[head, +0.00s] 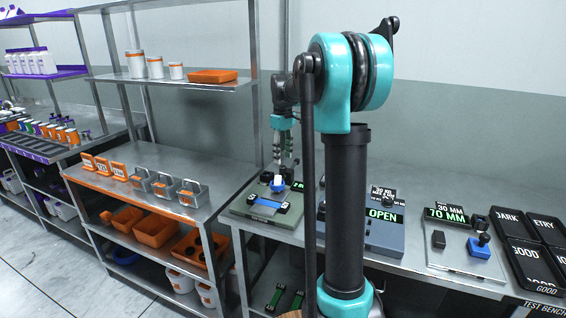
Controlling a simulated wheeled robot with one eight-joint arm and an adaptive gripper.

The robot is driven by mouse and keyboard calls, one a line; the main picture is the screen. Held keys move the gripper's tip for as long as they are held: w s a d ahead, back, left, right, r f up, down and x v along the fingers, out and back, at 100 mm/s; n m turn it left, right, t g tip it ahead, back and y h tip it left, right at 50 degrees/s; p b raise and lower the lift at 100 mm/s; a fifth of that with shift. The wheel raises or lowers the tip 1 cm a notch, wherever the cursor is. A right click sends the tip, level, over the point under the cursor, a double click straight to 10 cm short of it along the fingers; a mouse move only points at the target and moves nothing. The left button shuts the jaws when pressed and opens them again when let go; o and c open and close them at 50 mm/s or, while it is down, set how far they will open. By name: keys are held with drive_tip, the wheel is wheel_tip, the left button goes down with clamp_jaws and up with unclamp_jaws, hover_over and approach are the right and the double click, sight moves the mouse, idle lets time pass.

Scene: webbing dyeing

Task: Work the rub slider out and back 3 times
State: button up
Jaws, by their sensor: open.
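The rub tester (240,208) is a grey-green base on the metal bench, with a blue strip (263,206) and small black blocks on it. A blue piece with a white top (277,184), which looks like the rub slider, stands at its back. My gripper (281,172) points down, open, right over this piece. At this size I cannot tell whether the fingers touch it or stand around it. A dark display with green characters at the back of the tester is partly hidden by the gripper.
A shelf unit (205,212) with orange bins stands close on the left.

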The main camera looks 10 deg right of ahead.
wheel_tip(320, 180, up, 8)
drive_tip(key=shift+r, duration=0.15)
idle(0.3)
